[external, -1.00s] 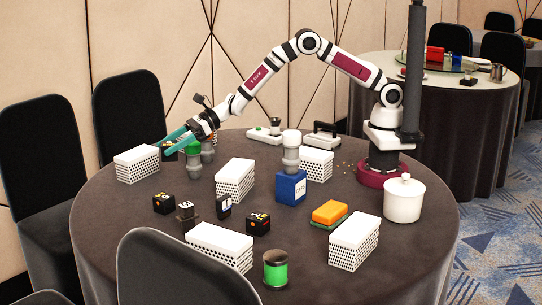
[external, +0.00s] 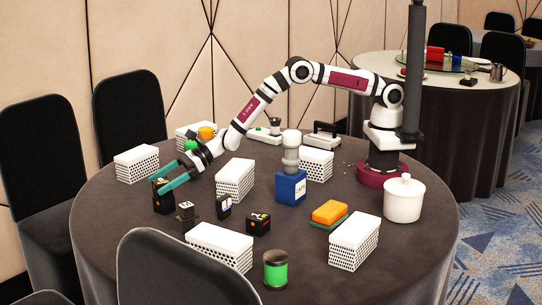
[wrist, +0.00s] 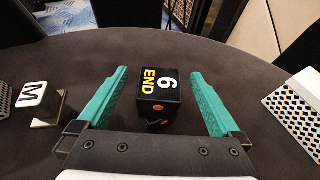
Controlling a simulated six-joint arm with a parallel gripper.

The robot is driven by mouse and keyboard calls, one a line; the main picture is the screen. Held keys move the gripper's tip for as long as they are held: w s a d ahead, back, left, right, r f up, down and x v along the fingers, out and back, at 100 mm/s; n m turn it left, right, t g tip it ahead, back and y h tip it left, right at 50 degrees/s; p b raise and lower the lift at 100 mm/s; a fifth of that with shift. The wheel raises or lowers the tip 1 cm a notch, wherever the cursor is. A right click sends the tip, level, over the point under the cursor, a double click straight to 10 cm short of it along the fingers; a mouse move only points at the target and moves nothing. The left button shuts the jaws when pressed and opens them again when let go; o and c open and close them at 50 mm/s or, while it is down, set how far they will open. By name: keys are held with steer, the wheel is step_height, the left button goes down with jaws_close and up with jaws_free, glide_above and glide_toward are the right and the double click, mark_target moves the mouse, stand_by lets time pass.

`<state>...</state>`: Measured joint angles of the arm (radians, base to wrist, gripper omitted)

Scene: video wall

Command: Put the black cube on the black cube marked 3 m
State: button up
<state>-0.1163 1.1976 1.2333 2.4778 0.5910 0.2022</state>
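A black cube (external: 161,187) sits on another black cube (external: 163,205) near the table's left side. In the wrist view the upper cube (wrist: 161,82) shows a white 6 and yellow END on its top face. The lower cube is mostly hidden beneath it in the wrist view, and its marking is not legible. My gripper (external: 170,182) has its teal fingers at the upper cube. In the wrist view, my gripper (wrist: 160,92) is open, with a finger on each side of that cube and gaps between.
A blue container (external: 291,187) stands mid-table.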

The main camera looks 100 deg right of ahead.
steer(key=v, duration=1.2)
steer(key=s+a+r+n+g+y, duration=0.3)
steer(key=s+a+r+n+y, duration=0.45)
steer(key=r, duration=0.55)
steer(key=s+a+r+n+g, duration=0.2)
steer(key=s+r+n+g, duration=0.15)
steer(key=s+n, duration=0.7)
steer(key=s+d+f+n+g+h, duration=0.1)
steer(key=s+d+n+g+h, duration=0.15)
steer(key=s, duration=0.65)
steer(key=s+d+f+n+g+h, duration=0.1)
steer(key=s+d+n+g+h, duration=0.15)
steer(key=s, duration=0.75)
steer(key=s+d+f+n+g+h, duration=0.1)
steer(key=s+d+f+n+h, duration=0.2)
steer(key=s+d+h, duration=0.2)
steer(key=s+d, duration=0.3)
steer(key=d, duration=0.2)
steer(key=shift+s+d+f+h, duration=0.2)
steer(key=shift+s+f+h, duration=0.05)
steer(key=shift+f+h, duration=0.1)
